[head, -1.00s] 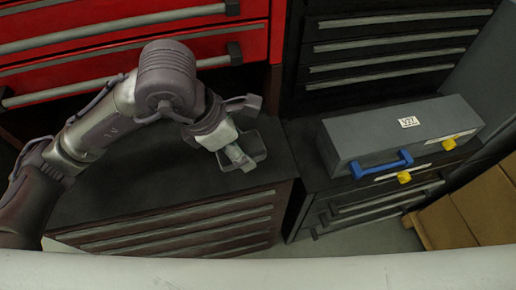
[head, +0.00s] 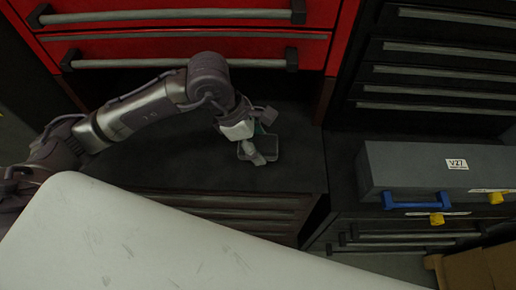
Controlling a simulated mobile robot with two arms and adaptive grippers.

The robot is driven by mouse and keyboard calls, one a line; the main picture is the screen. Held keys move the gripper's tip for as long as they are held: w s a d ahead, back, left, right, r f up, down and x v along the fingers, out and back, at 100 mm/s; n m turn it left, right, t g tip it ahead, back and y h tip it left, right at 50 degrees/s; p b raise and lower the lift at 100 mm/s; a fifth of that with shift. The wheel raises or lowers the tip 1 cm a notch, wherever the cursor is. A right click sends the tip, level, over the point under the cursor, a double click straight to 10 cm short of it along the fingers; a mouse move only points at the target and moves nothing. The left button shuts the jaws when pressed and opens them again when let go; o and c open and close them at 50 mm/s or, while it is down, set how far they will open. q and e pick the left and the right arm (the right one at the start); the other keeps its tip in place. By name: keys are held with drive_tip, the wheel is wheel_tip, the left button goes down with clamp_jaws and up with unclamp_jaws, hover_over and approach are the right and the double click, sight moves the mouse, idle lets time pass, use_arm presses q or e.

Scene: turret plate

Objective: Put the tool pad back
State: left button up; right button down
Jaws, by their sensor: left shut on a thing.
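My left gripper (head: 250,136) is over the top of the low dark drawer cabinet (head: 298,168), near its right part. It is shut on a small grey piece, which I take to be the tool pad (head: 271,149). The pad looks like a shallow grey tray with a raised rim, partly hidden by the fingers. I cannot tell whether it touches the cabinet top or hangs just above it. My right gripper is not in view.
A grey toolbox (head: 410,163) labelled V27, with a blue handle (head: 415,201) and yellow latches, stands on the right cabinet. Red drawers (head: 200,42) rise behind, black drawers (head: 440,75) behind right. Cardboard (head: 470,271) lies at lower right. The dark cabinet top is otherwise clear.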

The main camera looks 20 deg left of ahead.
use_arm(q)
wheel_tip(320, 180, down, 3)
drive_tip(key=shift+f+p, duration=0.2)
drive_tip(key=shift+p, duration=0.3)
drive_tip(key=shift+f, duration=0.15)
drive_tip(key=shift+f+b, duration=0.2)
drive_tip(key=shift+b, duration=0.1)
drive_tip(key=o, duration=1.1)
drive_tip(key=shift+r, duration=0.1)
